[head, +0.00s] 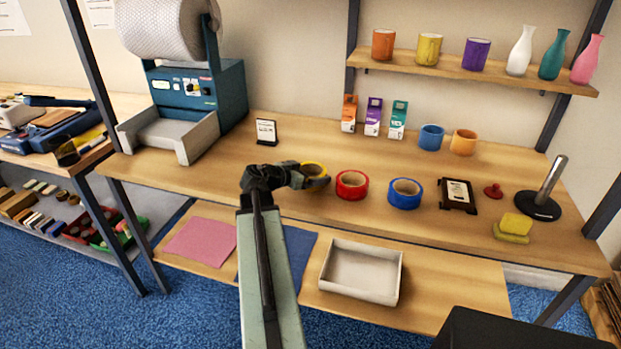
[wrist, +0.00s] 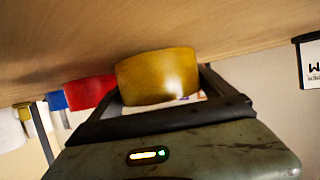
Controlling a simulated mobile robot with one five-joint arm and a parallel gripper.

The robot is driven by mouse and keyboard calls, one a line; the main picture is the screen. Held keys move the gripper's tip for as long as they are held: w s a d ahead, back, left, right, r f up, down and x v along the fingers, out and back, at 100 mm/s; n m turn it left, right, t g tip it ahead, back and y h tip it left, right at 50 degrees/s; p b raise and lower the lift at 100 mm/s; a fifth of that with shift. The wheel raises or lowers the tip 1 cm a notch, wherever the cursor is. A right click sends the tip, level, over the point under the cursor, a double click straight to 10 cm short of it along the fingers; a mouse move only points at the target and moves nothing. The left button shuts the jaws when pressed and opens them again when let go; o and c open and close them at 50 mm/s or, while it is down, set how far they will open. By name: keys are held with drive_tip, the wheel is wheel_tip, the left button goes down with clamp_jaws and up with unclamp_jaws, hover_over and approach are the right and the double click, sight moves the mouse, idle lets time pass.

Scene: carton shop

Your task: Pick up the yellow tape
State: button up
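The yellow tape (head: 315,171) is a roll at the left end of a row of tape rolls on the wooden workbench (head: 230,165). My gripper (head: 300,178) is at the tape, reaching it from the left and front, and hides part of it. In the wrist view, which shows the bench top above, the yellow tape (wrist: 157,77) fills the space between the two fingers of my gripper (wrist: 160,90). The fingers stand apart on either side of the roll, with a narrow gap seen at the right finger. The tape appears to rest on the bench.
A red tape (head: 351,186) and a blue tape (head: 405,194) lie to the right. Small cartons (head: 373,117) and cups stand behind. A bubble-wrap machine (head: 200,90) stands at the left. The bench in front of the machine is bare.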

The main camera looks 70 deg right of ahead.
drive_tip(key=shift+c, duration=1.3)
wheel_tip(320, 180, up, 10)
drive_tip(key=p, duration=1)
